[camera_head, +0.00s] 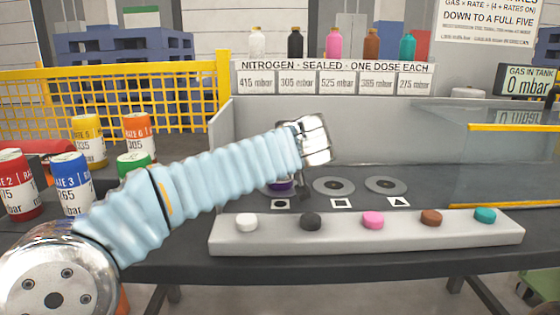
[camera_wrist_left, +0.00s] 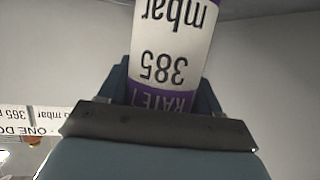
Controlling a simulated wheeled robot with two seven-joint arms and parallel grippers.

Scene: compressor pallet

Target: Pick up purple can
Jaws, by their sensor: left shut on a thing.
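The purple can (camera_wrist_left: 165,95) has a white label reading 385 mbar and fills the upper middle of the left wrist view, upside down there. My left gripper (camera_wrist_left: 162,112) is shut on it, with a dark finger on each side. In the head view my left arm reaches in from the left across the bench. A bit of purple (camera_head: 281,187) shows below the forearm, at the leftmost grey disc. The rest of the can is hidden by the arm there. I cannot tell whether it touches the disc. My right gripper is not in view.
Two bare grey discs (camera_head: 334,186) lie to the right. A pale strip (camera_head: 365,238) with several coloured buttons runs in front. Several other cans, including a blue one (camera_head: 70,185), stand at left. Small bottles (camera_head: 334,43) stand on the ledge behind. A yellow-edged clear panel (camera_head: 510,165) is at right.

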